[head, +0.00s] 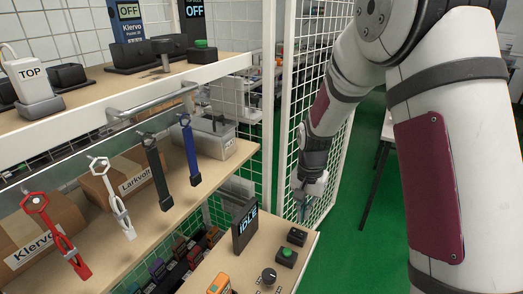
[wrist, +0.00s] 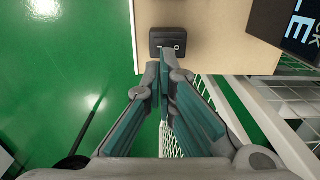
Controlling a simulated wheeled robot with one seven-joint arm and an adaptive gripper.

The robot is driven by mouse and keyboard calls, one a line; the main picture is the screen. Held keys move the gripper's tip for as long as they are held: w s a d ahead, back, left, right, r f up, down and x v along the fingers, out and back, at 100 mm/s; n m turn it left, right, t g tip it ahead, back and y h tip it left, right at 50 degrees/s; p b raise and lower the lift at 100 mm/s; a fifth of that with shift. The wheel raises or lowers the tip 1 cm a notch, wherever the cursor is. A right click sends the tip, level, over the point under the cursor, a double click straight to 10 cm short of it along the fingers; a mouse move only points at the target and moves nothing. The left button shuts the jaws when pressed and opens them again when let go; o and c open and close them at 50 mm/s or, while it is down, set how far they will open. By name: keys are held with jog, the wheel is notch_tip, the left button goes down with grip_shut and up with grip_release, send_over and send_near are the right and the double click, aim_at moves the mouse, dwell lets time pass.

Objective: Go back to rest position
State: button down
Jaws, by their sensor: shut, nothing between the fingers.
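My gripper (head: 304,200) hangs pointing down at the end of my arm, just past the right corner of the lower bench (head: 222,262). In the wrist view my gripper (wrist: 165,62) has its two teal-padded fingers together at the tips, with nothing between them. A small black switch box (wrist: 167,41) lies on the bench corner just beyond the fingertips in that view. It also shows in the head view (head: 297,236), a little below my gripper in the picture.
The lower bench also holds an IDLE display (head: 245,226), a green-button box (head: 286,256), a black knob (head: 268,277) and an orange device (head: 220,284). A white mesh partition (head: 328,150) stands close behind my gripper. Green floor (head: 347,240) is open to the right.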

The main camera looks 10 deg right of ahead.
jog(key=s+r+n+t+p, duration=0.1)
jog(key=s+r+n+p, duration=0.15)
jog(key=s+r, duration=0.95)
jog(key=s+r+n+t+p, duration=0.3)
jog(key=s+r, duration=0.5)
jog(key=r, duration=0.8)
jog(key=s+r+n+p, duration=0.1)
jog(key=s+r+p, duration=0.2)
jog(key=s, duration=0.9)
jog(key=shift+d+r+n, duration=0.15)
jog(key=shift+r+n, duration=0.2)
